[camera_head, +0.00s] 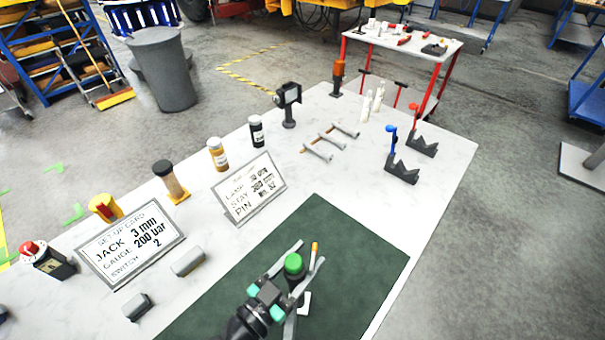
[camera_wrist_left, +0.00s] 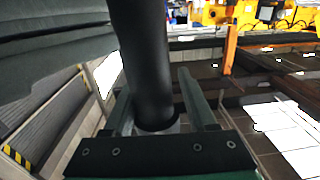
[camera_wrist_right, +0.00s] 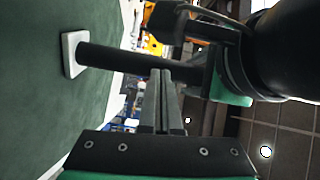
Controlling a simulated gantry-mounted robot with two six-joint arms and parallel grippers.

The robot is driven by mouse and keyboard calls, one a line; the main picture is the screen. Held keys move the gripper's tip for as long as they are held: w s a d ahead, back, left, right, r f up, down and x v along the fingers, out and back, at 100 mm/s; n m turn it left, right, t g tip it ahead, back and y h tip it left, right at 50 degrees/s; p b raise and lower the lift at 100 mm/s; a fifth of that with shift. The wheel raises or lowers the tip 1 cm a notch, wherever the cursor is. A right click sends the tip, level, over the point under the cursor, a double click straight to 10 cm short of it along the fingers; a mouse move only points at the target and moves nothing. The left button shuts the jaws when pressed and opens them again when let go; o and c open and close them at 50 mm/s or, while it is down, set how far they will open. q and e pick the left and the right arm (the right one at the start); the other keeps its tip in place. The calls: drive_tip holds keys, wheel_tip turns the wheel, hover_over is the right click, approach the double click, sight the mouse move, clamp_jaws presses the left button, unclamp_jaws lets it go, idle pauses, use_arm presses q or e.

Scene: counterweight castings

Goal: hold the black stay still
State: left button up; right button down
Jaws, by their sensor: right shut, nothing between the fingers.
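The black stay is a dark post that stands upright on a small white base (camera_head: 304,303) on the green mat. The base and the black stay (camera_wrist_right: 115,58) show larger in the right wrist view. A green cap (camera_head: 293,264) shows between the fingers of my left gripper (camera_head: 308,252). In the left wrist view a thick black cylinder (camera_wrist_left: 145,65) lies between its fingers, which look spread with a gap beside it. My right gripper (camera_wrist_right: 162,75) is shut and empty, its tips close to the post; I cannot tell if they touch. I cannot make it out in the head view.
A set-up card (camera_head: 130,245) and a lamp/stay/pin card (camera_head: 249,187) stand left of the green mat (camera_head: 375,255). Bottles, grey blocks and a red-button box (camera_head: 47,259) line the left side. Grey rods (camera_head: 330,142) and black notched blocks (camera_head: 402,170) lie farther back. The mat's right part is clear.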

use_arm(q)
drive_tip(key=shift+o, duration=1.1)
drive_tip(key=shift+a, duration=0.1)
drive_tip(key=v, duration=1.2)
drive_tip(key=shift+r, duration=0.1)
